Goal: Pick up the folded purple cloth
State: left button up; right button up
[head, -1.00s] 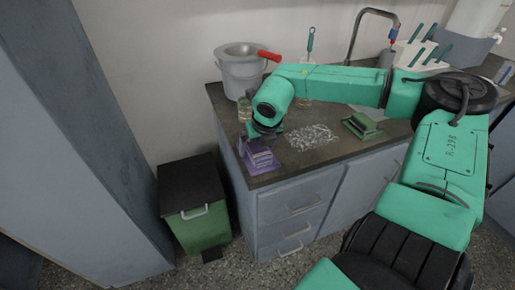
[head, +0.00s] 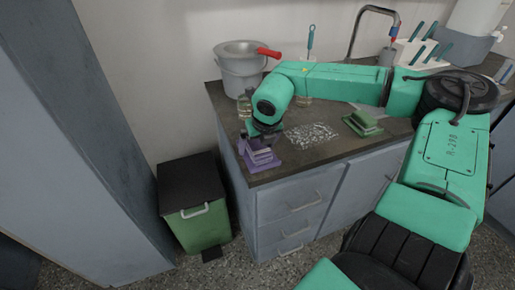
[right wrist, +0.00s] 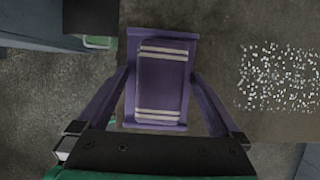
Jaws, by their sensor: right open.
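The folded purple cloth (right wrist: 162,82) has pale stripes near both ends and lies on a purple holder (right wrist: 187,43). In the head view the cloth (head: 261,157) sits at the front left corner of the worktop, on its holder (head: 268,167). My right gripper (right wrist: 160,78) is open, with one finger on each side of the cloth and holder. I cannot tell whether the fingers touch them. In the head view my right gripper (head: 262,138) is just behind and above the cloth, partly hidden by its own wrist. My left gripper is not in view.
White granules (head: 311,136) are spread on the worktop right of the cloth. A metal pot (head: 240,72) and a small glass jar (head: 244,106) stand behind. A green bin (head: 197,222) stands on the floor at left.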

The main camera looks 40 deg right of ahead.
aim_at(257, 143)
jog(key=c, duration=1.4)
jog(key=shift+r+p, duration=0.55)
jog(key=shift+p, duration=0.25)
notch_tip(257, 143, up, 9)
jog(key=shift+r+b, duration=0.15)
jog(key=shift+b, duration=0.3)
